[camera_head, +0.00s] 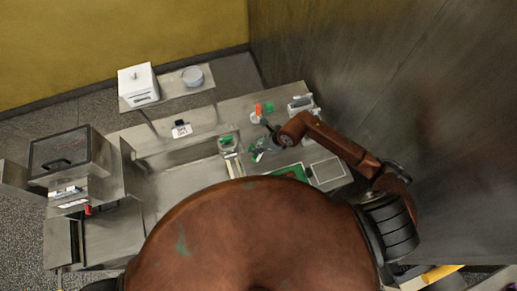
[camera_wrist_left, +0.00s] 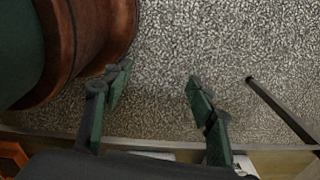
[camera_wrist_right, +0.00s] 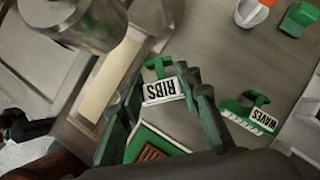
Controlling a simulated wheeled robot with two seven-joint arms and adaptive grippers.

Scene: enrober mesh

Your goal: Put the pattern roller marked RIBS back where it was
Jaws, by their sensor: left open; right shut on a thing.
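The roller marked RIBS (camera_wrist_right: 162,91) has a green frame and a white label. It shows between the fingers of my right gripper (camera_wrist_right: 165,110) in the right wrist view, and the gripper is shut on it. In the head view my right gripper (camera_head: 259,150) is over the right part of the worktop, and the roller is hard to make out there. A similar green roller marked WAVES (camera_wrist_right: 254,113) lies on the worktop to the right of RIBS in the right wrist view. My left gripper (camera_wrist_left: 155,85) is open and empty above the speckled floor.
A green-edged tray with brown content (camera_wrist_right: 155,140) is close to the right gripper. A metal cylinder (camera_wrist_right: 85,20) and cream strip (camera_wrist_right: 108,80) stand left of RIBS. An orange-and-white item (camera_head: 256,115) and a grey panel (camera_head: 328,172) are also on the worktop (camera_head: 200,110).

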